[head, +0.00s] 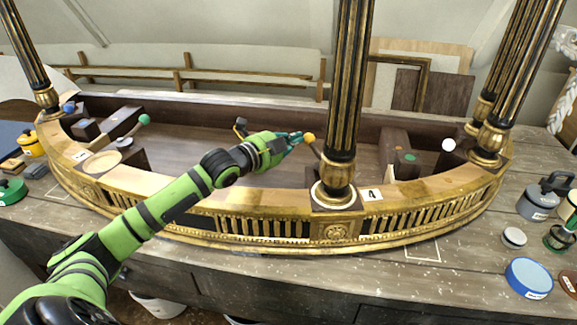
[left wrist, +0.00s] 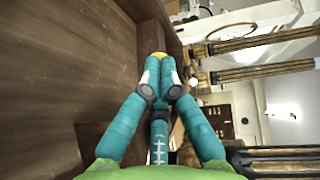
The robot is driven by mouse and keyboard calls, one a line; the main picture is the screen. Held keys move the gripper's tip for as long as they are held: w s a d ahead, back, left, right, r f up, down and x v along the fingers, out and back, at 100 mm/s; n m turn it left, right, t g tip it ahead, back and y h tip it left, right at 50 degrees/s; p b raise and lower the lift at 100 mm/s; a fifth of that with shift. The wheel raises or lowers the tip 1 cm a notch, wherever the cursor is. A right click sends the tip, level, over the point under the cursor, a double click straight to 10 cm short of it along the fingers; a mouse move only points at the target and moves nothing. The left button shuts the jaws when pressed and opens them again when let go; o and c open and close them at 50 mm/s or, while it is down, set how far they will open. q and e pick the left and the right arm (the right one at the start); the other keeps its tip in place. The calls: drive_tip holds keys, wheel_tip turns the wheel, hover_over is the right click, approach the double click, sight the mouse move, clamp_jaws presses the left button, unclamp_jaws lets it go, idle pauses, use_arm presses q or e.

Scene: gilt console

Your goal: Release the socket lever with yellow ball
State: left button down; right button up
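The yellow ball (head: 309,138) of a socket lever shows just left of the front column, above the console's recess. Its lever shaft runs down toward the column foot and is mostly hidden. My left gripper (head: 297,138) reaches in from the left, its teal fingertips right at the ball. In the left wrist view the teal fingers (left wrist: 160,82) come together, and a bit of the yellow ball (left wrist: 158,54) shows just beyond their tips. The ball seems to touch the tips, not to lie between them. My right gripper is not in view.
The gilt column (head: 345,90) stands close right of the gripper, by the label 4 (head: 371,194). A green-ball lever (head: 145,118) is at left, a white ball (head: 448,145) at right. Pots and lids, such as a blue lid (head: 529,278), stand on the right bench. The recess floor is largely clear.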

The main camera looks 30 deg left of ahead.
sight(307, 134)
use_arm(q)
drive_tip(key=shift+d+r+p+x, duration=0.15)
drive_tip(key=shift+p+x, duration=0.1)
drive_tip(key=shift+x, duration=0.7)
drive_tip(key=shift+d+r+p+x, duration=0.1)
drive_tip(key=shift+p+x, duration=0.1)
drive_tip(key=shift+x, duration=0.75)
drive_tip(key=shift+w+d, duration=0.1)
drive_tip(key=shift+d, duration=0.05)
